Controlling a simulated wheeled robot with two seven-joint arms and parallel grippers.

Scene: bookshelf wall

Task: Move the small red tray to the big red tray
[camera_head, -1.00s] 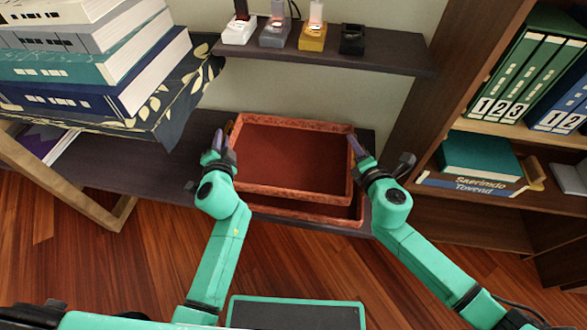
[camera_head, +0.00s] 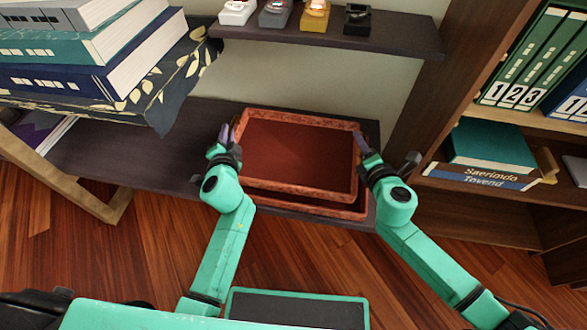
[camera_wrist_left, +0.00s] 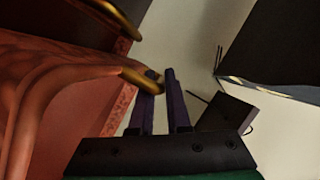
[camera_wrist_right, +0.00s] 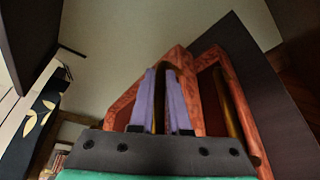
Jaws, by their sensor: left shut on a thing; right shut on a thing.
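The small red tray (camera_head: 300,158) sits level over the big red tray (camera_head: 322,209), whose front rim shows below it. I cannot tell whether the two touch. The small tray looks empty. My left gripper (camera_head: 229,131) is shut on its left side; in the left wrist view the fingers (camera_wrist_left: 162,90) meet a gold handle (camera_wrist_left: 140,77). My right gripper (camera_head: 361,144) is shut on its right side; in the right wrist view a gold bar shows between the purple fingers (camera_wrist_right: 163,95). Most of the big tray is hidden underneath.
The trays are on a low dark shelf (camera_head: 110,150), clear to their left. An upper dark shelf (camera_head: 400,38) with several watch stands hangs behind. A book stack (camera_head: 90,50) stands at left. A bookcase (camera_head: 440,100) with binders is close on the right.

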